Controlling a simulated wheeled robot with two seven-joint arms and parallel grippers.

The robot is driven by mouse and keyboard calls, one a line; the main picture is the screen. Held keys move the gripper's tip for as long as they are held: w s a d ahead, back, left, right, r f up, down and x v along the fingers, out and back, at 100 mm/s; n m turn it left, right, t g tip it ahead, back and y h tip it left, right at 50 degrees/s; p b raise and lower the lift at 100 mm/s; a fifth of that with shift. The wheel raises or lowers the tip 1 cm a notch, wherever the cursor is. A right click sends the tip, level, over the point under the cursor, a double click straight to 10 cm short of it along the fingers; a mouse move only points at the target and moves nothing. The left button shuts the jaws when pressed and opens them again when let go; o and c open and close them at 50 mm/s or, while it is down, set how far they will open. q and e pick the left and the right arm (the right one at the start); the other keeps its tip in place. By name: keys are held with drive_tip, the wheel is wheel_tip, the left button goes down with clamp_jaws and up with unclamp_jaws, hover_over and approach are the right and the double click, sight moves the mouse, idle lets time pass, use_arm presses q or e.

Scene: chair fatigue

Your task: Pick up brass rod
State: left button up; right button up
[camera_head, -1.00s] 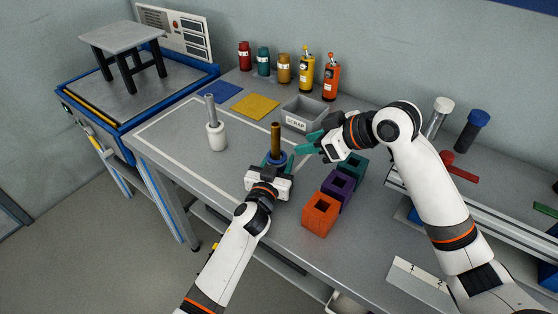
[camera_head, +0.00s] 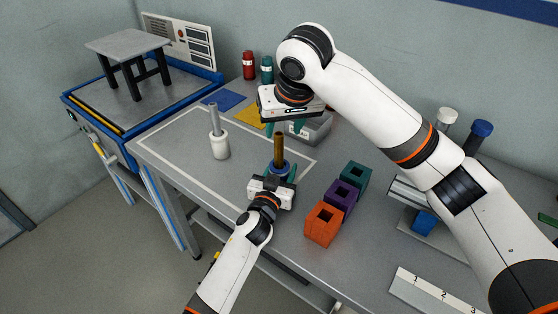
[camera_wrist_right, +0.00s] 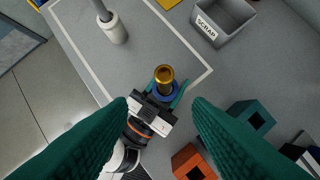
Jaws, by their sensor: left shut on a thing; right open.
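The brass rod (camera_head: 279,146) stands upright in a blue round holder (camera_head: 279,169) on the table. It also shows from above in the right wrist view (camera_wrist_right: 164,74), with the blue holder (camera_wrist_right: 176,94) around its lower part. My left gripper (camera_head: 280,172) is shut on the blue holder from the near side. My right gripper (camera_head: 284,129) is open and empty, pointing down above the table behind the rod. In the right wrist view its two green fingers (camera_wrist_right: 161,110) are wide apart, with the rod seen between and beyond them.
A white holder (camera_head: 220,148) with a grey rod (camera_head: 214,118) stands to the left. Orange (camera_head: 322,225), purple (camera_head: 341,199) and teal (camera_head: 354,175) square blocks with holes stand to the right. The grey scrap bin (camera_head: 318,129) is behind, partly hidden by my right gripper.

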sight(279, 148)
drive_tip(key=shift+m+h, duration=0.4)
drive_tip(key=shift+m, duration=0.1)
drive_tip(key=x, duration=1.1)
drive_tip(key=shift+w+a, duration=0.1)
drive_tip(key=shift+w, duration=0.4)
drive_tip(key=shift+c, duration=0.6)
drive_tip(key=shift+r, duration=0.1)
clamp_jaws()
